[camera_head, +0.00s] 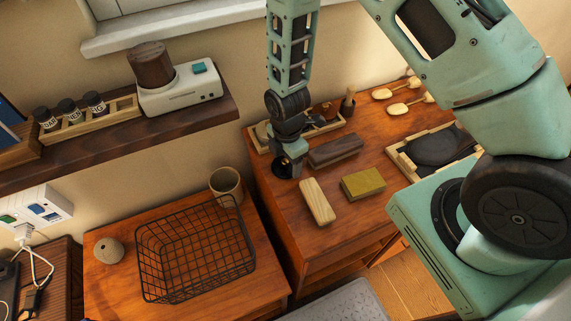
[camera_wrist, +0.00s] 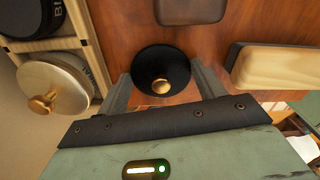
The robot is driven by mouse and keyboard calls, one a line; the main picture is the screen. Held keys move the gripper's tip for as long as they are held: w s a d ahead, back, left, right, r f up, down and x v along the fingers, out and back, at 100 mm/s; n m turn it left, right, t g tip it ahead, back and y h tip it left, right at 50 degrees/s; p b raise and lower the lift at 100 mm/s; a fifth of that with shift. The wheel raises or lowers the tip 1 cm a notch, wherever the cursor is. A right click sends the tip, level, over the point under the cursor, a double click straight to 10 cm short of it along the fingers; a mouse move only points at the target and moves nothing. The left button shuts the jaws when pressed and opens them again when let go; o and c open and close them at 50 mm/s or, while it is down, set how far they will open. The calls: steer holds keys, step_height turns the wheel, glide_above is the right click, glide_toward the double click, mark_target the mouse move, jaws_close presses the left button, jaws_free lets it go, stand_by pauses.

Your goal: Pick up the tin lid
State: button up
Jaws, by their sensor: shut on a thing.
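The tin lid, a round black disc with a brass knob, shows in the wrist view (camera_wrist: 147,61) between the two grey fingers. My gripper (camera_wrist: 161,78) is shut on it. In the head view, my gripper (camera_head: 289,163) points down at the left part of the red-brown cabinet top, and the dark lid (camera_head: 281,170) shows at its fingertips. I cannot tell whether the lid touches the wood or is slightly above it.
A wooden tray (camera_wrist: 88,44) holds a cream round piece with a brass knob (camera_wrist: 52,87) and a black jar, close left of my gripper. A dark block (camera_head: 336,150), a pale wooden brush (camera_head: 317,202) and an olive block (camera_head: 363,184) lie nearby. A wire basket (camera_head: 197,250) stands lower left.

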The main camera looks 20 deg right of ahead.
step_height(320, 180, up, 9)
steer(key=shift+w+r+b, duration=0.1)
steer(key=shift+r+b, duration=0.1)
steer(key=shift+b, duration=0.9)
steer(key=w+d+p, duration=0.1)
steer(key=w+d, duration=0.2)
steer(key=w, duration=0.1)
steer(key=w+d+m+p, duration=0.1)
steer(key=w+d, duration=0.2)
steer(key=w+d+m+p, duration=0.1)
steer(key=w+d+p, duration=0.1)
steer(key=w+d, duration=0.1)
steer(key=shift+w+d+r, duration=0.1)
steer(key=shift+w+d, duration=0.05)
steer(key=shift+w, duration=0.3)
steer(key=shift+w+d+r, duration=0.1)
steer(key=shift+w+d, duration=0.05)
steer(key=shift+w, duration=0.25)
steer(key=shift+f+b, duration=1.95)
steer(key=shift+f, duration=1.1)
steer(key=shift+f, duration=0.15)
